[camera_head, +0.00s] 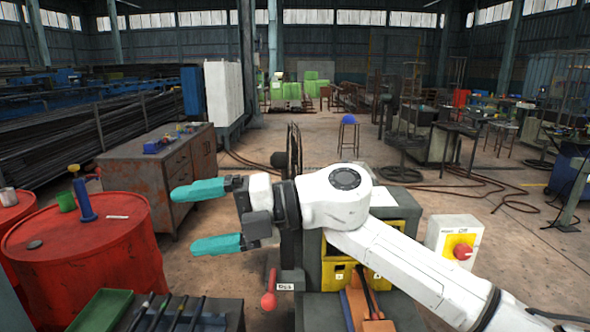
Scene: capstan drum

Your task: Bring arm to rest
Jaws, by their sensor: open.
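My gripper (207,217) has two teal fingers spread wide apart, pointing left, with nothing between them. It hangs in the air between the red drum and the dark machine in the middle. My white arm (400,262) reaches in from the lower right, and its wrist covers part of the machine. A spoked wheel or drum edge (294,148) shows upright just behind the wrist.
A rusty cabinet (160,165) stands behind. A switch box with a red knob (452,240) is at right. Tools lie in a dark rack (180,315) in front.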

